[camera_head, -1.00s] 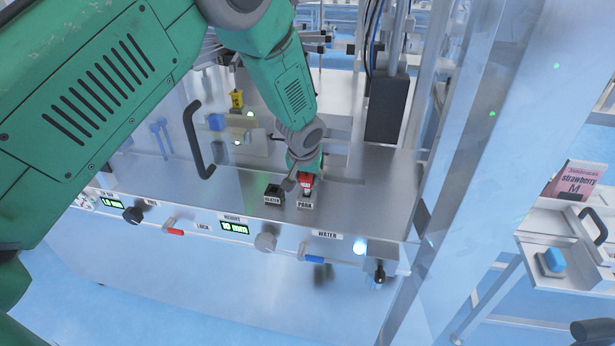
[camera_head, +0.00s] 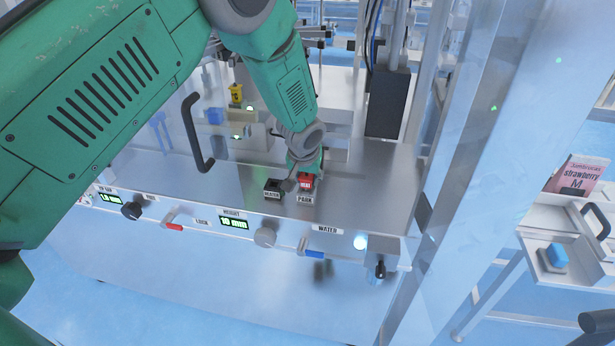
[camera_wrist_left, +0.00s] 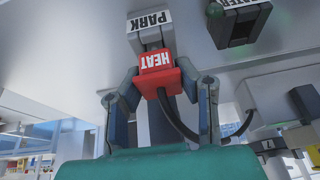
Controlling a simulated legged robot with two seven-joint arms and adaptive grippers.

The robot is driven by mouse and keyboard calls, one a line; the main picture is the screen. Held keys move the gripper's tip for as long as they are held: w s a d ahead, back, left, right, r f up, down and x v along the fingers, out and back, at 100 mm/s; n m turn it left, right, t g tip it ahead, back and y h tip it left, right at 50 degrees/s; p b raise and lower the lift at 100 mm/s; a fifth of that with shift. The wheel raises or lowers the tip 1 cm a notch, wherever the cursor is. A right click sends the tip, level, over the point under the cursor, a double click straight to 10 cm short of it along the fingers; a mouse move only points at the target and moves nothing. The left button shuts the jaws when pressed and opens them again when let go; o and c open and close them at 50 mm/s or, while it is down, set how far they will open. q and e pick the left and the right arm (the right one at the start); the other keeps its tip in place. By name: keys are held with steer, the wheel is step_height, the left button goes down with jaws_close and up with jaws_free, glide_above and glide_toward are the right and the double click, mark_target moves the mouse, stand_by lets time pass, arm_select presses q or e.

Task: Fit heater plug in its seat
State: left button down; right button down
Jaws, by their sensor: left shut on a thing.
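The red heater plug (camera_head: 306,182), marked HEAT, is upright at the PARK holder (camera_head: 306,198) on the steel machine deck. My left gripper (camera_head: 304,170) is shut on it from above. In the left wrist view my left gripper (camera_wrist_left: 160,88) has one finger on each side of the plug (camera_wrist_left: 158,66), and a black cable trails from it. I cannot tell how deep the plug sits in the PARK holder (camera_wrist_left: 150,38). The black HEATER seat (camera_head: 272,188) is just left of the plug and looks empty; it also shows in the wrist view (camera_wrist_left: 238,22). My right gripper is not in view.
A black handle (camera_head: 196,135) stands to the left. A yellow tag (camera_head: 236,93) is behind.

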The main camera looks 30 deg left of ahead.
arm_select(q)
steer(key=shift+f+b, duration=0.3)
steer(key=shift+f, duration=0.25)
steer(key=c, duration=1.1)
jaws_free()
